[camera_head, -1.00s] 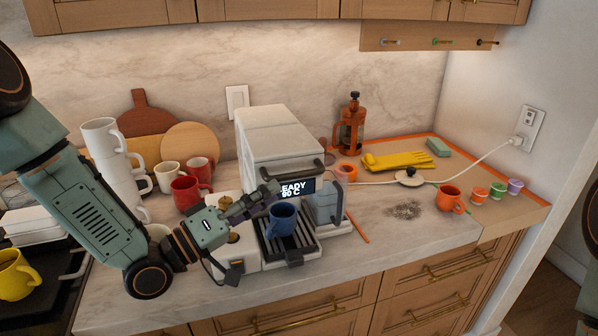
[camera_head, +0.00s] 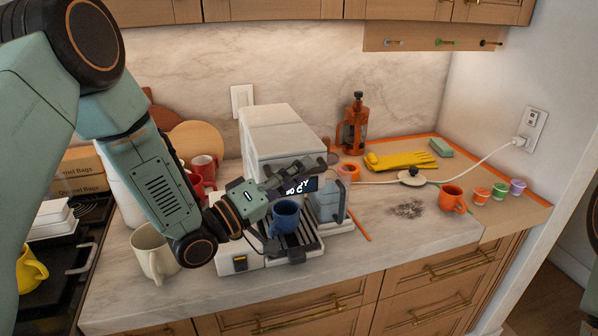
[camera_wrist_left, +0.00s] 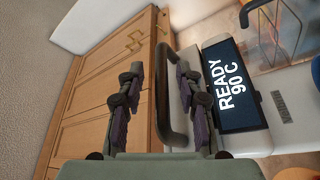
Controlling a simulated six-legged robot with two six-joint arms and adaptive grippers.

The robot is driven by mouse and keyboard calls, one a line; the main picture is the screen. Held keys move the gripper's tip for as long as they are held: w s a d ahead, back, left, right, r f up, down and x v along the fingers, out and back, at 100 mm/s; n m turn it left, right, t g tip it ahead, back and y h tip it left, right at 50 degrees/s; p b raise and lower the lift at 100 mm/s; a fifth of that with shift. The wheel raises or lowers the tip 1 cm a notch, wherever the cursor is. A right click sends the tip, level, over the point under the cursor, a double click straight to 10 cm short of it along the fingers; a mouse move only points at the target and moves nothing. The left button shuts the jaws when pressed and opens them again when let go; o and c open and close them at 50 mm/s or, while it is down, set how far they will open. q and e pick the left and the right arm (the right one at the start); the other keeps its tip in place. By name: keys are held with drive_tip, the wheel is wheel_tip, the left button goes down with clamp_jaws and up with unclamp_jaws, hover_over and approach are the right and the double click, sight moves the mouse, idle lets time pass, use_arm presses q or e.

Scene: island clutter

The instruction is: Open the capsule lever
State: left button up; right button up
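The coffee capsule machine (camera_head: 278,135) stands on the counter with a blue mug (camera_head: 284,217) on its drip tray. Its display (camera_wrist_left: 230,87) reads READY 90 C in the left wrist view. The capsule lever (camera_wrist_left: 170,100) is a dark curved bar beside the display. My left gripper (camera_head: 303,172) is at the machine's upper front, covering part of the display and most of the lever. In the left wrist view, my left gripper (camera_wrist_left: 155,95) is open, with the lever bar between its fingers; firm contact cannot be told. My right gripper is not in view.
A cream mug (camera_head: 155,252) stands left of the machine, near my arm. Red mugs (camera_head: 203,168) are behind my arm. An orange mug (camera_head: 452,198), small coloured cups (camera_head: 499,190) and yellow gloves (camera_head: 402,160) lie to the right. The front right counter is mostly clear.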

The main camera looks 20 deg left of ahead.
use_arm(q)
drive_tip(key=shift+w, duration=0.3)
drive_tip(key=shift+w+d+f, duration=0.1)
drive_tip(key=shift+d, duration=0.15)
drive_tip(key=shift+s, duration=0.2)
drive_tip(key=c, duration=0.4)
drive_tip(key=shift+a, duration=0.15)
clamp_jaws()
